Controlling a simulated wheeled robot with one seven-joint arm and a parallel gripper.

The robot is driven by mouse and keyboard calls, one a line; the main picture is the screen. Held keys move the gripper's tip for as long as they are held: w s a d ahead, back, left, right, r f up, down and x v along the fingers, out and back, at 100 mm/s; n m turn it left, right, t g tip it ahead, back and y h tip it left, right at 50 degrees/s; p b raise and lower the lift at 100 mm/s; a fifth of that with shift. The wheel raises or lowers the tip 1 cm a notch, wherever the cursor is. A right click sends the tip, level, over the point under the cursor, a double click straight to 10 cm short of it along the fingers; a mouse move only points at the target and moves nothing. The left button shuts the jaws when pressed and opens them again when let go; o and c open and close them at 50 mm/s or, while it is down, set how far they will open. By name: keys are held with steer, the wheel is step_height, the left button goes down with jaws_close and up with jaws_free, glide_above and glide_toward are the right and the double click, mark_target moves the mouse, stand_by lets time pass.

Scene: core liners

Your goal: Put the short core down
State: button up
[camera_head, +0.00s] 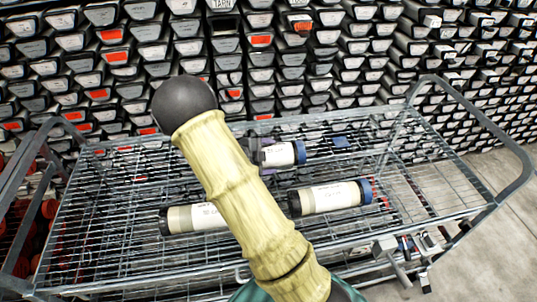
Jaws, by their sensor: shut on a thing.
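The short core (283,153) has a white label and a blue cap on its right end. It is over the far middle part of the wire cart (110,243). My gripper (258,152) shows as dark parts at the core's left end and is shut on it. My yellow arm hides part of the gripper. I cannot tell whether the core touches the wire shelf or hangs just above it.
Two longer cores lie on the cart nearer to me: one at left (195,217), partly behind my arm, and one at right (330,197) with a blue cap. Cart handles (497,125) rise at both ends. Racks of stacked core liners (350,60) stand behind. The cart's left part looks clear.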

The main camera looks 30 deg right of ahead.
steer(key=shift+f, duration=1.75)
steer(key=o, duration=2.1)
steer(key=shift+f, duration=0.15)
steer(key=shift+c, duration=0.2)
steer(key=v, duration=1.2)
steer(key=shift+s, duration=0.1)
